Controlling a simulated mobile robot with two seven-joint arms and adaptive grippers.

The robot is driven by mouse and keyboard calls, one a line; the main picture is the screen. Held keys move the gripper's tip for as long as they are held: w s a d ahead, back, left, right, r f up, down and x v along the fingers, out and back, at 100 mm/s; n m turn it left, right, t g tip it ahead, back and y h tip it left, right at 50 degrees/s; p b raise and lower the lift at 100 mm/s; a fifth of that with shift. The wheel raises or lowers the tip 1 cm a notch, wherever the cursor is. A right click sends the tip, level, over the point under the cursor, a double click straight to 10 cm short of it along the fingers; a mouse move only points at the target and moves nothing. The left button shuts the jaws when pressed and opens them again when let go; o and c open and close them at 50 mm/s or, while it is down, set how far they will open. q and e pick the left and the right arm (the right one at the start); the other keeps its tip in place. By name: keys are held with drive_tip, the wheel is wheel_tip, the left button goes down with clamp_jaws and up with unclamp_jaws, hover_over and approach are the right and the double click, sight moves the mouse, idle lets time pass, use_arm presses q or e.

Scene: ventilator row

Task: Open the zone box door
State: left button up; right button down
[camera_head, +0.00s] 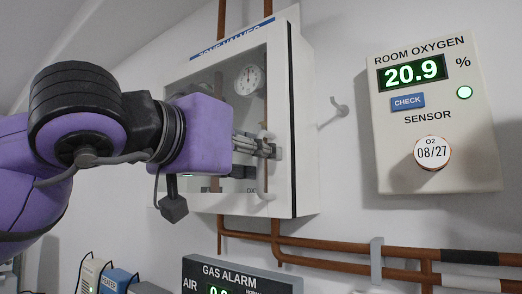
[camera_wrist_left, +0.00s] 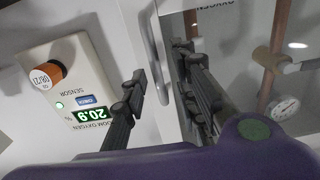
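The zone box (camera_head: 304,130) is a white wall cabinet with a clear-windowed door (camera_head: 222,58); the door looks shut. A pale vertical handle (camera_head: 263,181) stands near the door's right edge. My left gripper (camera_head: 268,149) is at this handle, its fingers pointing right in the head view. In the left wrist view the fingers (camera_wrist_left: 160,72) are spread apart, and the handle (camera_wrist_left: 155,50) shows between them with gaps visible. I cannot tell whether either finger touches it. My right gripper is in neither view.
A room oxygen sensor (camera_head: 480,130) hangs on the wall right of the box. A small wall hook (camera_head: 340,108) sits between them. Copper pipes (camera_head: 325,246) run below, above a gas alarm panel (camera_head: 235,272). A gauge (camera_head: 249,80) shows behind the door window.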

use_arm(q)
drive_tip(key=shift+w+d, duration=0.25)
drive_tip(key=shift+c, duration=0.6)
clamp_jaws()
